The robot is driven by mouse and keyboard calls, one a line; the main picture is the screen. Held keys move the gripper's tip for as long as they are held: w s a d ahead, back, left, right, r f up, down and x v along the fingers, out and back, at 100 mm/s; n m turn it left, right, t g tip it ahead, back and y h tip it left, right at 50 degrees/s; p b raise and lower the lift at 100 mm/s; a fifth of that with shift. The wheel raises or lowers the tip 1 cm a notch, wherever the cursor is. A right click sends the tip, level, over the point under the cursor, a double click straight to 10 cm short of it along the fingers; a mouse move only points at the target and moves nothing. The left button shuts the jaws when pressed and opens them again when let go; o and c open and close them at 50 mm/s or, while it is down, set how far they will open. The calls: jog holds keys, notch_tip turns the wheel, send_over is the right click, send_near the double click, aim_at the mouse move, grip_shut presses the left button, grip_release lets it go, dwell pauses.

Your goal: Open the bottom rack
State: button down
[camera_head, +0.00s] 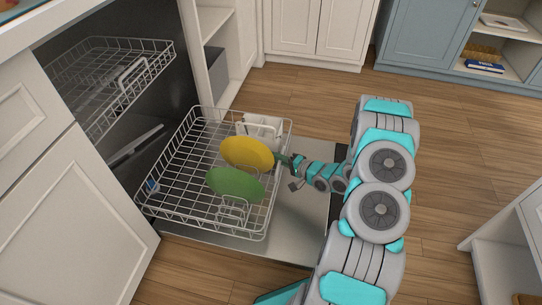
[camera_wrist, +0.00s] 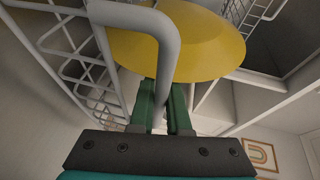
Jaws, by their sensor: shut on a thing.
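The bottom rack (camera_head: 172,168) is a white wire basket. It stands well out of the dishwasher, above the lowered door (camera_head: 302,215). A yellow plate (camera_head: 247,153) and a green plate (camera_head: 235,186) stand tilted in it. My gripper (camera_head: 286,160) is at the rack's outer side, beside the yellow plate. In the wrist view, its green fingers (camera_wrist: 164,102) are shut on the white tubular rack handle (camera_wrist: 135,17). The yellow plate also shows just beyond the handle there (camera_wrist: 205,52). The arm and plate partly hide the grip in the head view.
The upper rack (camera_head: 112,72) sits inside the dishwasher cavity. White cabinets flank the machine, and a blue cabinet (camera_head: 424,42) stands at the back right. Wooden floor (camera_head: 450,135) is clear right of my arm. A white shelf unit (camera_head: 508,250) stands at the lower right.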

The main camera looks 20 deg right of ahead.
jog(key=c, duration=0.9)
grip_release()
jog(key=shift+v, duration=3.9)
